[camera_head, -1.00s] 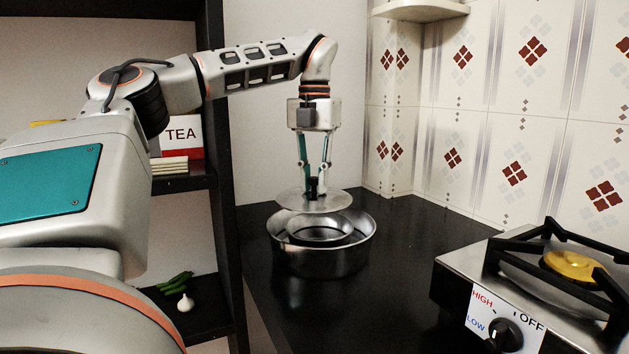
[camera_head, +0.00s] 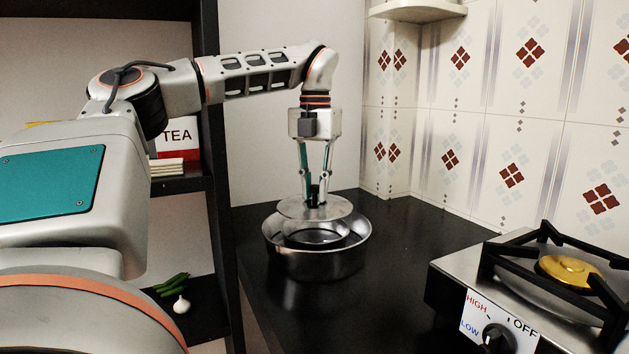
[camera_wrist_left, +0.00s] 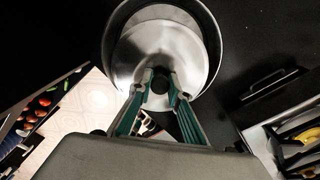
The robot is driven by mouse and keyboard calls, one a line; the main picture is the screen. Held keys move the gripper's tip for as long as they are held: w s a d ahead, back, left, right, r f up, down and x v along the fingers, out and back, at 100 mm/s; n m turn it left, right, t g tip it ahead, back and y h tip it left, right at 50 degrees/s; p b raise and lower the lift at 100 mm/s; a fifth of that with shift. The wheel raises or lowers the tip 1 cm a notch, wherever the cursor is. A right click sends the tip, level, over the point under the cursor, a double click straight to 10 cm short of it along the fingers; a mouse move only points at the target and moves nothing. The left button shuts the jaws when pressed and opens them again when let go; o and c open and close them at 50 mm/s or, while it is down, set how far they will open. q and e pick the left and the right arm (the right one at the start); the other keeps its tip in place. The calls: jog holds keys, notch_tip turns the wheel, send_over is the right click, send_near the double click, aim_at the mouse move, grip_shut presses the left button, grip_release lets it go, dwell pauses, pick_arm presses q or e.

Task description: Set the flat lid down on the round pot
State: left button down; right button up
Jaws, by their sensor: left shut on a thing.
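The flat lid (camera_head: 335,208) is a thin round metal disc. My left gripper (camera_head: 315,198) points straight down and is shut on the knob at its middle. The round pot (camera_head: 318,265) is a shiny metal vessel on the black counter. The lid is close above the pot and covers part of its opening; a ring of the inside shows in front. I cannot tell whether the lid touches the pot. My right gripper is not in view.
A stove (camera_head: 480,310) with a black grate and yellow burner stands at the right. A dark shelf (camera_head: 205,185) with a tea box (camera_head: 178,135), green vegetables and a garlic bulb is at the left. The black counter (camera_head: 400,225) is clear between pot and stove.

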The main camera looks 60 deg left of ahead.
aim_at(315, 200)
pick_arm(q)
jog(key=shift+f, duration=2.1)
jog(key=shift+f, duration=0.35)
jog(key=c, duration=1.8)
grip_release()
notch_tip(315, 200, up, 12)
